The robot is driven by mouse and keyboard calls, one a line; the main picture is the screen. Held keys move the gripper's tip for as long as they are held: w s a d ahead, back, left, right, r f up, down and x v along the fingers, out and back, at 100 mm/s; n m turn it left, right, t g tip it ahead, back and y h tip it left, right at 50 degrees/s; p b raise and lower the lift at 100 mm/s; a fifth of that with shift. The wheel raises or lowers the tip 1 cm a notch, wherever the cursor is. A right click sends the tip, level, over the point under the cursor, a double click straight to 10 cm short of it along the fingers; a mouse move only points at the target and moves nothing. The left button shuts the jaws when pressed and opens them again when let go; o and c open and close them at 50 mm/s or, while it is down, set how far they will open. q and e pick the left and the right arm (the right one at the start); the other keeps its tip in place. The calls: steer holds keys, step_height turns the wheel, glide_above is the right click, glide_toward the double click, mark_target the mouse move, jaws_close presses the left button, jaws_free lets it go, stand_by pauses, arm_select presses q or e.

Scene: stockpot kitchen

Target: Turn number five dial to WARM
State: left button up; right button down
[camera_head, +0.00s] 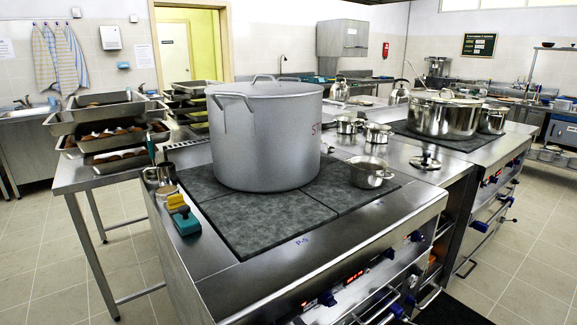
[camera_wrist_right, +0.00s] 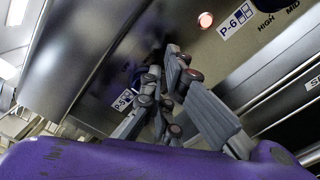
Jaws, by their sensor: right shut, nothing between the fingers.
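The stove front panel (camera_wrist_right: 95,60) carries a P-5 label (camera_wrist_right: 124,98), seen in the right wrist view. A dark, blurred shape beside that label may be the number five dial; my fingers partly cover it and its setting cannot be read. My right gripper (camera_wrist_right: 162,85) is shut and empty, its fingertips near the P-5 label. Whether they touch the dial cannot be told. In the head view, several blue dials, one at the front (camera_head: 327,299), line the panel below the hob; a P-5 mark (camera_head: 301,240) is on the hob edge. My left gripper is not in view.
A P-6 label (camera_wrist_right: 236,20) and a lit red lamp (camera_wrist_right: 205,20) are near my fingers. A large stockpot (camera_head: 266,140) and a small pan (camera_head: 370,172) stand on the dark hob. Oven handles jut out below the dials. The floor at left is clear.

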steer(key=shift+p+v, duration=0.35)
steer(key=shift+v, duration=2.5)
